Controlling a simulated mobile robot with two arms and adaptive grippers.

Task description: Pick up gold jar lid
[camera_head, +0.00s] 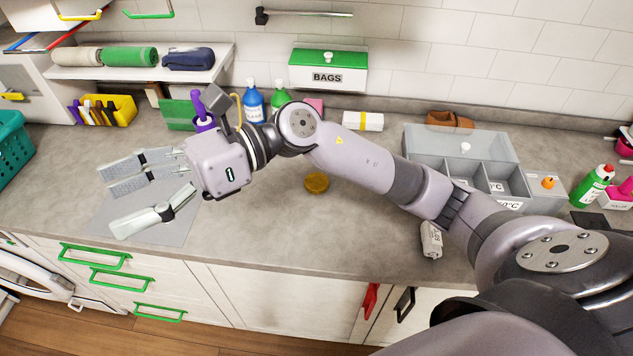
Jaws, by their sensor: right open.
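The gold jar lid (317,183) is a small round gold-brown disc lying flat on the grey countertop, near the middle of the view. My right arm reaches in from the right and passes above and behind the lid in the picture. My right gripper (135,197) is at the left, over a grey mat on the counter. Its fingers are spread apart and point left, with nothing between them. The gripper is well to the left of the lid and not touching it. My left gripper does not show.
A grey mat (180,229) lies under my right gripper. Blue (253,103) and green bottles stand behind my arm. A divided bin (475,150) with a clear lid stands at the right. A small white roll (431,240) lies near the front. Counter around the lid is clear.

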